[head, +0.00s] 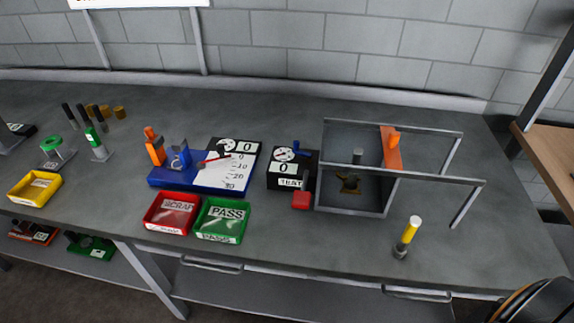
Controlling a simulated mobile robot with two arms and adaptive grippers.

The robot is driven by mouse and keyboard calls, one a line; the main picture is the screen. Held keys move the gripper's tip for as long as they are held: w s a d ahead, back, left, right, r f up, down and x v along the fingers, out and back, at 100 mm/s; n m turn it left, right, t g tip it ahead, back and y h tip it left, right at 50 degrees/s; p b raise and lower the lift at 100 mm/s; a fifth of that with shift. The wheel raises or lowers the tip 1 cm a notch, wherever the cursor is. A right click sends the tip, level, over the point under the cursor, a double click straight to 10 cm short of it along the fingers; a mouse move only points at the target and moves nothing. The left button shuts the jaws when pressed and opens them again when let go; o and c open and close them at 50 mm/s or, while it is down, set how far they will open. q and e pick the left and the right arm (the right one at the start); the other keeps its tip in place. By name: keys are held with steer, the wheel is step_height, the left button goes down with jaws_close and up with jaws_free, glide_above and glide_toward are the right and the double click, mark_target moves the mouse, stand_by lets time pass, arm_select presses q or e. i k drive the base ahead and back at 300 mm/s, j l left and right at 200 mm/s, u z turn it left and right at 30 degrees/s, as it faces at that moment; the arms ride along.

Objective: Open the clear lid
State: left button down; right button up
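The clear lid (441,181) looks like a see-through guard with thin grey metal edges, standing on the right part of the bench. An orange strip with a raised orange handle (393,142) is on it. A small dark fixture with a brownish base (350,181) shows inside or behind the guard. The clear panels are hard to see, so I cannot tell how far the lid is open or shut.
A black test box (291,170) with a red block stands just left of the guard. Red (172,212) and green (221,220) trays lie further left. The bench's front right is mostly clear.

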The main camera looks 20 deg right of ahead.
mark_target(393, 160)
steer(key=k+l+z, duration=0.1)
steer(key=z, duration=0.25)
steer(key=l+z, duration=0.45)
steer(key=z, duration=0.25)
steer(key=k+l, duration=0.05)
